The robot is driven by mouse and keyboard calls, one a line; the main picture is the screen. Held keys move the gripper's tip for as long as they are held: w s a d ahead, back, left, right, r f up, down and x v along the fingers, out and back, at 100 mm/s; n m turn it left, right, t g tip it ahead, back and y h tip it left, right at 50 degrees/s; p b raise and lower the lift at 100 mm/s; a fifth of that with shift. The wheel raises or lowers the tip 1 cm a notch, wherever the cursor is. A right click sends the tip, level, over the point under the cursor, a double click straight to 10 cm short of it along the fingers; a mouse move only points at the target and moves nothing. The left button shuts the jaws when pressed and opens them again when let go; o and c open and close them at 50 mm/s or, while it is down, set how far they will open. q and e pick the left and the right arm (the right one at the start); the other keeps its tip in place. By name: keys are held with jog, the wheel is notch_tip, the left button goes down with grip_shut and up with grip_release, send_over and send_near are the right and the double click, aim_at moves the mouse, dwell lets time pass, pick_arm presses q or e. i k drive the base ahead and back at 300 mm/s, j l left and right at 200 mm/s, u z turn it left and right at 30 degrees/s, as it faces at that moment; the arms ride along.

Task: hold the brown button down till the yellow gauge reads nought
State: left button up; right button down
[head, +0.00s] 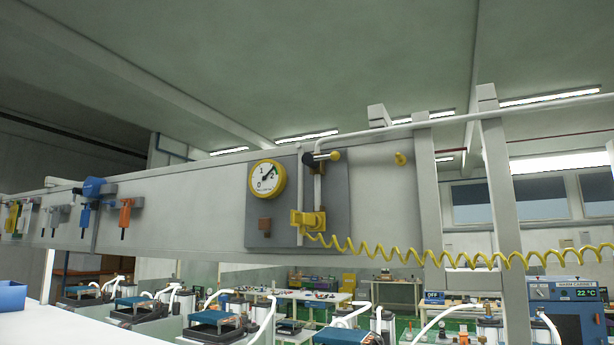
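The yellow gauge (267,180) is mounted on a dark grey panel (340,200) on the long grey beam. Its white dial shows the figures 1 and 2, and the dark needle points up and to the right, near the 2. Nothing is touching the button. Neither of my grippers is in the head view.
Right of the button are a yellow valve fitting (308,220) with a coiled yellow hose (430,258) and a black-tipped lever (321,157). Tools, including an orange one (125,214), hang at left. A white bench (70,325) lies lower left.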

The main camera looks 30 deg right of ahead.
aim_at(264, 224)
jog(key=i+j+z, duration=0.1)
jog(key=z, duration=0.65)
